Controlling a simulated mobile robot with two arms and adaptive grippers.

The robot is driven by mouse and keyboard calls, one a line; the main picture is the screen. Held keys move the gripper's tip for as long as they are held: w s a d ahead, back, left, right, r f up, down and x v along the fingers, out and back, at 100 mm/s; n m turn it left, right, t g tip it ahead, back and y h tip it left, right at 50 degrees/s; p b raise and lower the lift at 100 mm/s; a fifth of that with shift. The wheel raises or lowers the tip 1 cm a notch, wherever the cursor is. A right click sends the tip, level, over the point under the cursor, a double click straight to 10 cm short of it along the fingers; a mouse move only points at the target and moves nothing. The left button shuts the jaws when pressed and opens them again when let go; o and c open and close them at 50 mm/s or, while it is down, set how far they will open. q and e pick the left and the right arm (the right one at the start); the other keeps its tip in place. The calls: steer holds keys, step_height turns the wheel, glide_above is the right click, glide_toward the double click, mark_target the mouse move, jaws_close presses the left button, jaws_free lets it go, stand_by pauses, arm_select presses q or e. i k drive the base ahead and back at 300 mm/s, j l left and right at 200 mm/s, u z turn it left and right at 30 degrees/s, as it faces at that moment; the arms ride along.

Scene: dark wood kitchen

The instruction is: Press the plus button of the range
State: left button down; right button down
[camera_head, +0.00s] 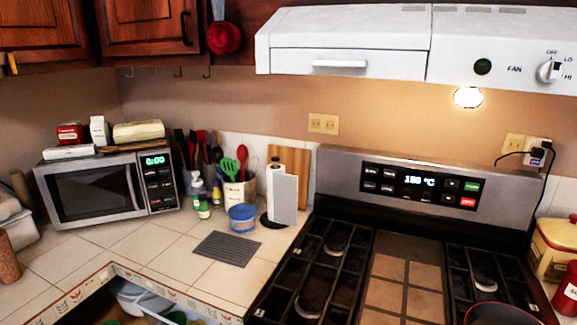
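The range (335,162) stands at the right against the back wall. Its upright control panel (420,187) is black, with a lit display (419,180) that seems to read 180 °C. Small dark buttons lie on both sides of the display, with a green button (471,187) and a red button (467,202) at the far right. The button markings are too small to read, so I cannot tell which one is the plus. Neither of my grippers is in view, and nothing covers the panel.
Black grates cover the cooktop, and a dark red-rimmed pot (500,314) shows at the bottom edge. The white hood (350,45) hangs above. A paper towel roll (284,198) stands left of the range. A microwave (105,187) is at the left. The space before the panel is clear.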

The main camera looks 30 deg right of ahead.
mark_target(449, 182)
steer(key=z, duration=1.75)
